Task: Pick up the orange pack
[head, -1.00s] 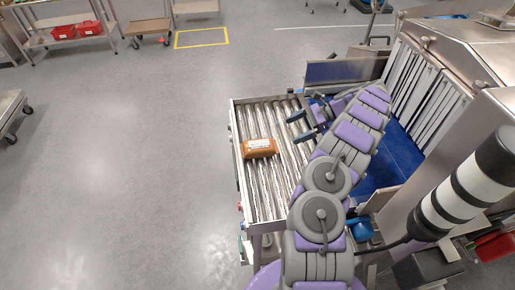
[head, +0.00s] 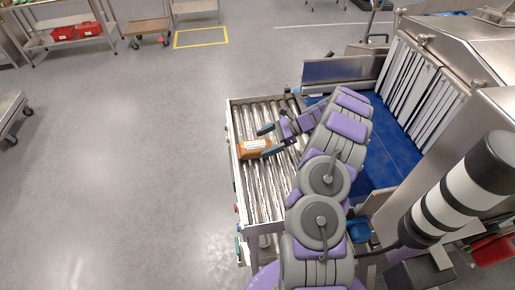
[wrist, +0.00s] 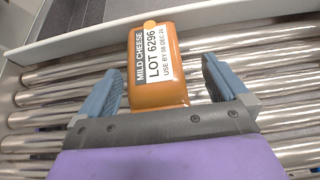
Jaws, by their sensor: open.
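The orange pack (head: 252,149) lies on the metal roller conveyor (head: 243,201), near its left side in the head view. In the wrist view the orange pack (wrist: 156,66) carries a white label reading "MILD CHEESE LOT 6296", with a small orange round tab at its top. My gripper (head: 269,141) is open at the pack's right side in the head view. In the wrist view my gripper (wrist: 160,88) has one blue finger on each side of the pack's near end, with visible gaps. The pack's near end lies between the fingers.
The conveyor's metal side rail (wrist: 85,38) runs just beyond the pack. A blue belt (head: 385,150) leads into a steel tunnel with white strip curtains (head: 421,92) at right. A black-and-white striped post (head: 462,190) stands at the right.

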